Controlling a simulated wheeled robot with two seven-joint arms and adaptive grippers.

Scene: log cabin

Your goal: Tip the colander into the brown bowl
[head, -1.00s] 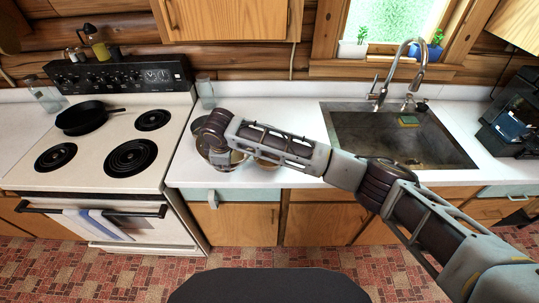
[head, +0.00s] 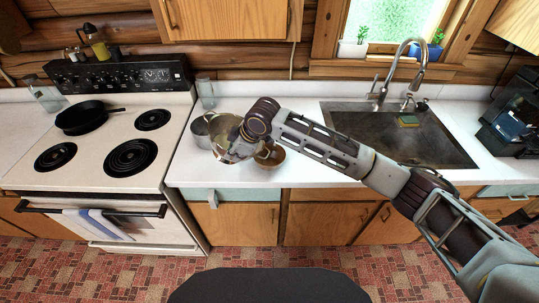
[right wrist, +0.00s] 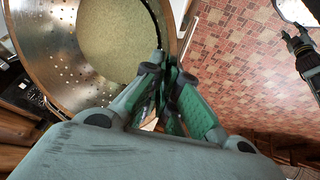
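The shiny metal colander (head: 228,143) is held tilted above the counter, just left of the brown bowl (head: 275,157). The bowl sits on the counter near its front edge, partly hidden by the colander and my wrist. My right gripper (head: 247,135) is mostly hidden in the head view. In the right wrist view, its fingers (right wrist: 168,78) are shut on the rim of the perforated colander (right wrist: 60,55). A pale yellowish round area shows inside the colander; I cannot tell whether it is contents. A dark gripper, apparently my left (right wrist: 300,50), shows at the upper right.
A metal pot (head: 199,128) stands on the counter behind the colander, with a clear glass (head: 206,92) farther back. The stove (head: 95,155) with a black skillet (head: 84,119) is left. Counter between bowl and sink is partly clear.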

